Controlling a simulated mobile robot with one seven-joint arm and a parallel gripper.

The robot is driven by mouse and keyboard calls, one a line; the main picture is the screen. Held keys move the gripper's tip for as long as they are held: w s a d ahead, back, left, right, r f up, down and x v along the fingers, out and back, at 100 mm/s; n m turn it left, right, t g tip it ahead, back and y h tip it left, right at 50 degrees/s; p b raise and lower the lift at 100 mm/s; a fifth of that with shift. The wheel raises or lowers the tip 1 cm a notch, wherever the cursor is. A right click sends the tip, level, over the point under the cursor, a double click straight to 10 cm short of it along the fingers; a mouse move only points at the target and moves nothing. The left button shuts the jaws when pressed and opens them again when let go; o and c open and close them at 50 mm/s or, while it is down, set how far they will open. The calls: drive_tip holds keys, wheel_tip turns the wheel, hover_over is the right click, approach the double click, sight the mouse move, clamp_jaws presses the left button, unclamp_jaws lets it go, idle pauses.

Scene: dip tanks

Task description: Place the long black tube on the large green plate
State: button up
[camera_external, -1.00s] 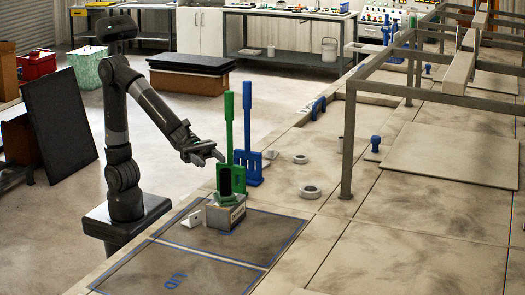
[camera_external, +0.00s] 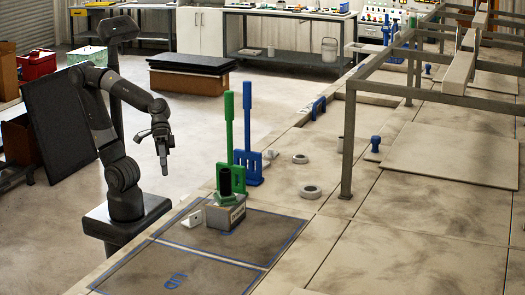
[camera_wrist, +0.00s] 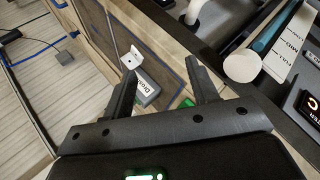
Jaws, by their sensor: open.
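The grey block (camera_wrist: 148,88) and a bit of green (camera_wrist: 187,102) lie beyond the fingers. I cannot make out the tube there.
A blue plate with a tall handle (camera_external: 247,165) stands just behind the green one. A white bracket (camera_external: 192,220) is left of the block. A metal frame (camera_external: 348,140) rises farther right. The dark lid panel (camera_external: 175,270) is clear.

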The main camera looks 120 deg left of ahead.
drive_tip(key=s+a+f+m+y, duration=0.2)
drive_tip(key=s+a+m+y, duration=0.1)
drive_tip(key=a, duration=0.4)
drive_tip(key=s+a+f+m+y, duration=0.1)
drive_tip(key=s+a+m+y, duration=0.2)
drive_tip(key=a, duration=0.4)
drive_tip(key=shift+s+f+m+y, duration=0.3)
drive_tip(key=shift+s+f+y, duration=0.1)
drive_tip(key=shift+y, duration=0.5)
